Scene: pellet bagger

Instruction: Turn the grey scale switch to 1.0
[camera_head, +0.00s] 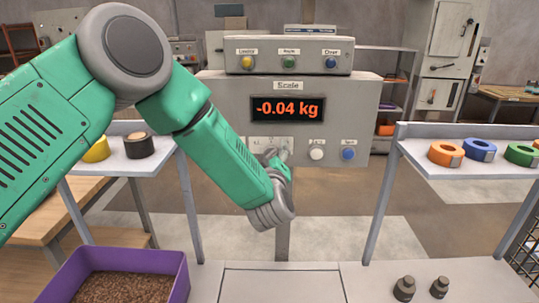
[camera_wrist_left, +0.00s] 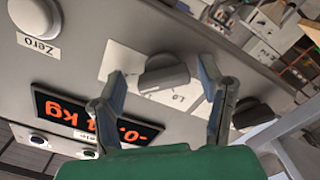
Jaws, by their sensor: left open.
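The scale panel (camera_head: 350,100) stands upright ahead, with its orange display (camera_head: 287,108) reading -0.04 kg. The grey scale switch (camera_wrist_left: 165,76) sits on a pale label plate (camera_wrist_left: 122,62) in the left wrist view; what looks like a 1.0 mark is printed beside it. In the head view the plate (camera_head: 258,142) shows, but my left gripper (camera_head: 276,156) largely covers the switch. In the left wrist view my left gripper (camera_wrist_left: 162,72) is open, one finger on each side of the switch. Whether the fingers touch it I cannot tell. My right gripper is not in view.
White (camera_head: 317,153) and blue (camera_head: 348,153) buttons sit right of the switch. Another dark knob (camera_wrist_left: 252,112) shows beyond one finger. A purple bin (camera_head: 178,268) of pellets, side shelves (camera_head: 430,164) with tape rolls, and two weights (camera_head: 404,288) are nearby.

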